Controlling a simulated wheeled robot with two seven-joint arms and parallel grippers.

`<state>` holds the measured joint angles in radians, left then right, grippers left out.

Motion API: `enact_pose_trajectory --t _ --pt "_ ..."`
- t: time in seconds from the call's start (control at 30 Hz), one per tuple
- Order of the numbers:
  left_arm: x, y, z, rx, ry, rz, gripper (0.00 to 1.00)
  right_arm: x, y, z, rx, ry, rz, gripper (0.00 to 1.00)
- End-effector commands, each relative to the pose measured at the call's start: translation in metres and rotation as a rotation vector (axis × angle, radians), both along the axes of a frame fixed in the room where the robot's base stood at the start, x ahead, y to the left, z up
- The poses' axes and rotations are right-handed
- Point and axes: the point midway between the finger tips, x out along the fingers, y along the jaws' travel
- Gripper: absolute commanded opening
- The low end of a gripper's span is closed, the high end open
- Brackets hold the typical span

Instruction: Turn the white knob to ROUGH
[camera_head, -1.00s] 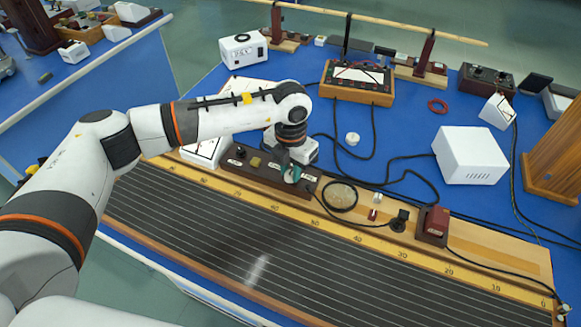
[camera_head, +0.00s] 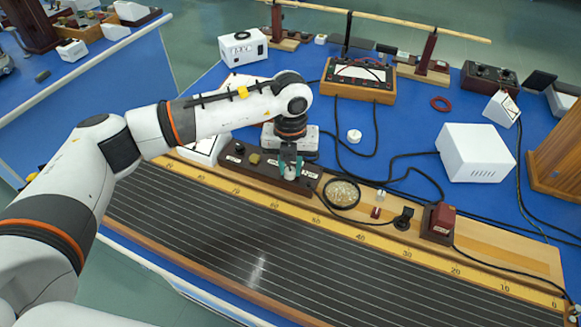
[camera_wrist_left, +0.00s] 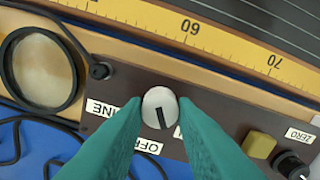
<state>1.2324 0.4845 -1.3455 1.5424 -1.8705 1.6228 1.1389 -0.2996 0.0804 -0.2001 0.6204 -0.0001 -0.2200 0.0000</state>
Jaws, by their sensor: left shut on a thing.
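The white knob (camera_wrist_left: 159,100) sits on a dark brown control box (camera_wrist_left: 230,108). Its black pointer mark points down in the left wrist view, toward the OFF label (camera_wrist_left: 148,145). A FINE label (camera_wrist_left: 100,108), partly covered, is left of the knob. Another white label is mostly hidden behind the right finger, and I cannot read it. My left gripper (camera_wrist_left: 159,112) has teal fingers on either side of the knob and is shut on it. In the head view the left gripper (camera_head: 290,168) reaches down to the knob (camera_head: 290,174) at the box's right part. My right gripper is not in view.
A yellow knob (camera_wrist_left: 259,145) and a black knob (camera_wrist_left: 290,164) are on the same box. A yellow scale (camera_head: 400,230) runs along the front. Black cables lie on the blue table behind.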

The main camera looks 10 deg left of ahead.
Motion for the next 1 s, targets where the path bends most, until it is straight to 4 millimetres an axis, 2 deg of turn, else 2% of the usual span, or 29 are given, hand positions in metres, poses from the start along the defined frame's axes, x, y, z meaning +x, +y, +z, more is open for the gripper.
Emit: enact_pose_trajectory --t 0.5,1.0 --pt "0.000 0.001 0.000 0.000 -0.003 0.402 0.02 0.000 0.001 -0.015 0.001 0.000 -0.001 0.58" --pt "0.000 0.001 0.001 0.000 -0.003 0.523 0.02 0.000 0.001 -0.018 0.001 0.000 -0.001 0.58"
